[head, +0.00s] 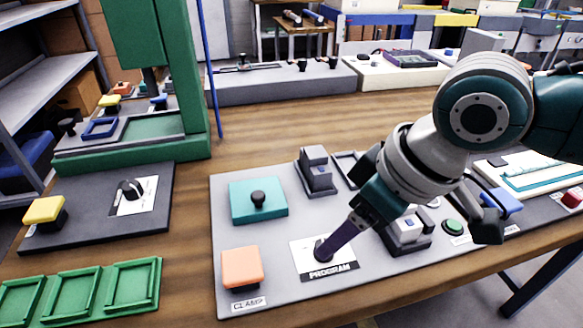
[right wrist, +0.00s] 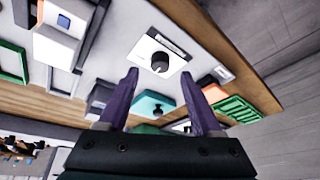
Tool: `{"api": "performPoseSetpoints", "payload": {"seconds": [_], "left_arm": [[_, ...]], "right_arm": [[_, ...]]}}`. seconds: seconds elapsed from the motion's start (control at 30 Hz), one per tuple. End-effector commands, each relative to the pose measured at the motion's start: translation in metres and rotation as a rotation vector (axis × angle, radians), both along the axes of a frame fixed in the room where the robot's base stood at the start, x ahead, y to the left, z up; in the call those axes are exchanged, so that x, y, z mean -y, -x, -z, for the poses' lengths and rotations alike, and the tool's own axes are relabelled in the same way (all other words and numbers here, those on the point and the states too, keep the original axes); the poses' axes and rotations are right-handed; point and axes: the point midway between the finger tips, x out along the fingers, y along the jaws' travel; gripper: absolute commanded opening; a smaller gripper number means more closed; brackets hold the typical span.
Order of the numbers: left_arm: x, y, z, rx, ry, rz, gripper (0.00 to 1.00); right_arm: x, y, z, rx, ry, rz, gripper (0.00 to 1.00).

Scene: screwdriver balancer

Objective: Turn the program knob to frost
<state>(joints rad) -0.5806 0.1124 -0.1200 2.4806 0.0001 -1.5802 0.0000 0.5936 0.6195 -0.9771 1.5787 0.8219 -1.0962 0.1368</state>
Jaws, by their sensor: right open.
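The program knob (head: 319,249) is a small dark round knob on a white card labelled PROGRAM (head: 334,272), on the grey panel. In the right wrist view the same knob (right wrist: 160,62) lies ahead of the gap between the fingertips. My right gripper (head: 330,243) reaches down from the right, with its purple finger overlapping the knob in the head view. In the right wrist view the right gripper (right wrist: 160,74) is open, with nothing between its fingers. I cannot tell whether a finger touches the knob. The frost mark is not readable. My left gripper is not in view.
An orange clamp button (head: 241,268) sits left of the card, and a teal block with a black knob (head: 258,208) behind it. A grey device (head: 408,235) and a green button (head: 453,227) are to the right. Green trays (head: 135,262) lie at the left.

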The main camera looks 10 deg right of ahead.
Motion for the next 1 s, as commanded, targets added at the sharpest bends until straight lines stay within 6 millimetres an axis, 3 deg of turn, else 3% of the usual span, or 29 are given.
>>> {"api": "performPoseSetpoints", "payload": {"seconds": [0.03,0.2,0.6,1.0], "left_arm": [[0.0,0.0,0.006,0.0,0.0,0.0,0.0],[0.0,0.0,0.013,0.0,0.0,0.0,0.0],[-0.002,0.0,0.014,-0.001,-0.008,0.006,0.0],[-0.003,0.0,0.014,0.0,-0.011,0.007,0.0]], "right_arm": [[-0.003,-0.003,0.011,0.0,-0.002,0.001,0.66],[-0.009,-0.009,0.032,0.001,-0.001,0.001,0.66],[-0.011,-0.012,0.038,0.001,0.0,-0.002,0.65],[-0.011,-0.012,0.038,0.001,0.0,-0.001,0.2]]}}
